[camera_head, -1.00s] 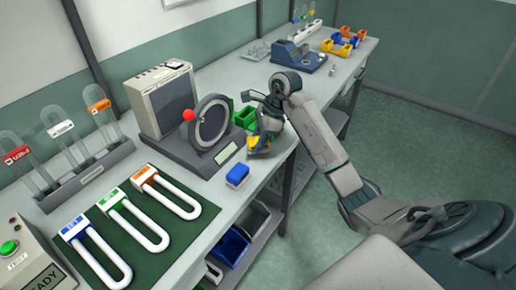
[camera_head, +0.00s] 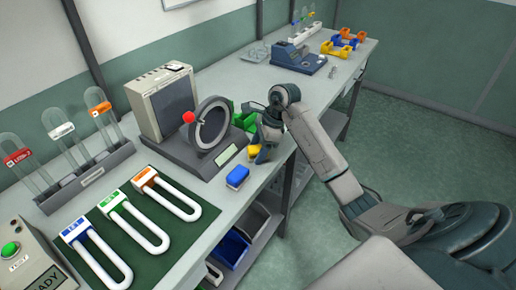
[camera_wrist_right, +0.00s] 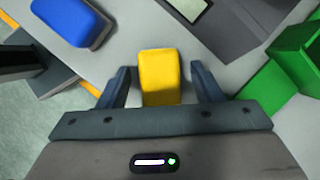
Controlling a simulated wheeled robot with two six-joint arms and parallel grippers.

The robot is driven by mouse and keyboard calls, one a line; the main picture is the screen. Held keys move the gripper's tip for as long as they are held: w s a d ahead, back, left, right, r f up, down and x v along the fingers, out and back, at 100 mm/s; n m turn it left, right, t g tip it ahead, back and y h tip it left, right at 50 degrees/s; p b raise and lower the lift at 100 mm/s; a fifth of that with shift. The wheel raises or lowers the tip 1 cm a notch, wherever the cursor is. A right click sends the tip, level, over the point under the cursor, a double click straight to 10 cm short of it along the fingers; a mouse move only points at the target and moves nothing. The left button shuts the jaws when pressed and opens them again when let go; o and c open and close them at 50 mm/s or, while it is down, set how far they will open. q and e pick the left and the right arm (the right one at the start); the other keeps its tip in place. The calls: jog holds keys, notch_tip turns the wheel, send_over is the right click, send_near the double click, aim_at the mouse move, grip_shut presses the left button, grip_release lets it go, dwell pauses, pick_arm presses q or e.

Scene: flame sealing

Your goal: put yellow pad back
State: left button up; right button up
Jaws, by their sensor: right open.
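The yellow pad (camera_wrist_right: 160,76) lies on the bench top between the two fingers of my right gripper (camera_wrist_right: 162,86). The fingers are open, with a gap on each side of the pad. In the head view the yellow pad (camera_head: 253,150) shows just below my right gripper (camera_head: 260,150) near the bench's front edge. The blue pad (camera_head: 237,176) lies to its lower left, and it also shows at the upper left of the right wrist view (camera_wrist_right: 72,20). My left gripper is not in view.
A ring-shaped device (camera_head: 212,128) with a red knob stands left of the gripper. A green bin (camera_head: 246,117) is just behind it and shows at right in the wrist view. White U-shaped tubes (camera_head: 128,222) lie on a green mat at the front left.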

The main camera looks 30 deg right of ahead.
aim_at(258, 148)
jog(key=b+v, duration=0.1)
jog(key=v, duration=0.5)
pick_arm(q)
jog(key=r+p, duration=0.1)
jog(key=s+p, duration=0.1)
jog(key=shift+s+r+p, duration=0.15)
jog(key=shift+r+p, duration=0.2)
pick_arm(e)
jog(key=w+v, duration=0.1)
jog(key=v, duration=0.5)
jog(key=shift+s, duration=0.5)
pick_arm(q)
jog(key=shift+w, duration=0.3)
pick_arm(e)
jog(key=shift+r, duration=0.1)
dwell(0.5)
